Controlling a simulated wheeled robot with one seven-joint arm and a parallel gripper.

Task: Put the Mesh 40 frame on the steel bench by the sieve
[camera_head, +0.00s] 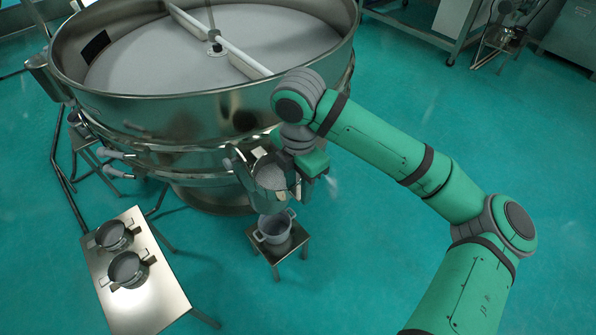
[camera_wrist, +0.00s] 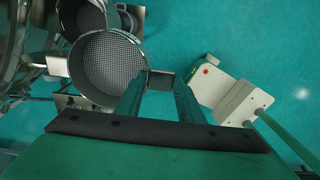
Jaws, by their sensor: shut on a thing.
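A round steel mesh frame (camera_wrist: 107,68) with a side tab is in my gripper (camera_wrist: 159,84), whose fingers close on the tab in the wrist view. In the head view the frame (camera_head: 270,176) is held in the air beside the sieve's lower side, above a small stool. No mesh number can be read on it. The sieve (camera_head: 190,110) is a large round steel drum. The steel bench (camera_head: 150,303) stands at the lower left, by the sieve. Two round frames with handles, the back one (camera_head: 113,235) and the front one (camera_head: 127,268), sit on it.
A grey pot (camera_head: 274,230) with handles stands on the small stool (camera_head: 292,245) below my gripper. The bench's front and right parts are bare. Green floor lies open to the right. Steel carts stand at the top right.

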